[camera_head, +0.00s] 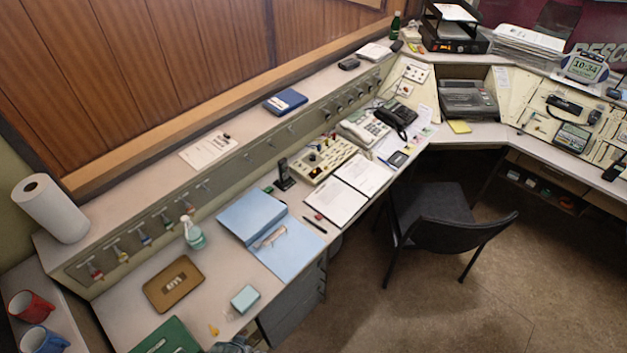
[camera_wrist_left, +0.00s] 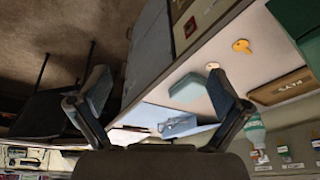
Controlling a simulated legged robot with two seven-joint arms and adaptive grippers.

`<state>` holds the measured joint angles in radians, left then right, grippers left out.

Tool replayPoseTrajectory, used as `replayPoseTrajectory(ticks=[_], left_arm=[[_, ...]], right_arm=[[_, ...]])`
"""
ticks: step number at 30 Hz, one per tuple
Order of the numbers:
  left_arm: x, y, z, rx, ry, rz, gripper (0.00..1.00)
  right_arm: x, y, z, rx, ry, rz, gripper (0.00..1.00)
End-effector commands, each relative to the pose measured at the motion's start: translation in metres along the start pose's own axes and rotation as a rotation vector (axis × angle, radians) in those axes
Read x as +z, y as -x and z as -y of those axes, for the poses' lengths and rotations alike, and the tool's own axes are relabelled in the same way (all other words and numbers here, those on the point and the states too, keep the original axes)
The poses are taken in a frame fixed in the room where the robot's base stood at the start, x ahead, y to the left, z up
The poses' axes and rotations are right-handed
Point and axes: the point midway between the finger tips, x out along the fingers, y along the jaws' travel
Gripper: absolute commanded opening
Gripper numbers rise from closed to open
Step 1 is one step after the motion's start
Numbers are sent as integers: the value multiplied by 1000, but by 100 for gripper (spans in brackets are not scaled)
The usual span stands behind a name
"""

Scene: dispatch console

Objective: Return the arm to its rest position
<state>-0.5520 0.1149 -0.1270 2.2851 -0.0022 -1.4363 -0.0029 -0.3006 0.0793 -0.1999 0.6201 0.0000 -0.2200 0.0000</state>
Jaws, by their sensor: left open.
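My left gripper (camera_wrist_left: 160,95) is open in the left wrist view, its two dark fingers spread wide with nothing held between them. Beyond the fingers are the desk's front edge and the dark floor area. In the head view only a small grey part of my left gripper (camera_head: 236,346) shows at the bottom edge, by the desk's front edge. The rest of the left arm is hidden below the picture. My right gripper is in neither view.
A dark chair (camera_head: 440,215) stands before the desk. Open floor (camera_head: 410,310) lies at the lower right.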

Motion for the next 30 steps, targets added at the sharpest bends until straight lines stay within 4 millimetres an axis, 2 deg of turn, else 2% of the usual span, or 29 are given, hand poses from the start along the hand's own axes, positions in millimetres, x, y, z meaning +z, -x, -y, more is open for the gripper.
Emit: replayPoseTrajectory(ticks=[1,5,11,14,15,18,21,24,27,30], left_arm=[[4,-16,-1,2,0,10,100],[14,-58,-3,5,-2,26,100],[49,-142,-8,11,-8,62,100],[85,-198,-11,14,-12,88,100],[104,-220,-12,16,-14,101,100],[154,-270,-15,20,-21,128,100],[208,-304,-17,22,-27,154,100],[255,-324,-18,24,-32,173,100],[290,-332,-18,25,-36,189,100],[309,-335,-17,26,-39,195,100]], right_arm=[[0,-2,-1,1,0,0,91],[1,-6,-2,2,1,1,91],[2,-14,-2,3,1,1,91],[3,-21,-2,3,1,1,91],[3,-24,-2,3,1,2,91],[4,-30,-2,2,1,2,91],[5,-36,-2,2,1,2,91],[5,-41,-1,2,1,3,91],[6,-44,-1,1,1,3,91],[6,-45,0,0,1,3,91]])
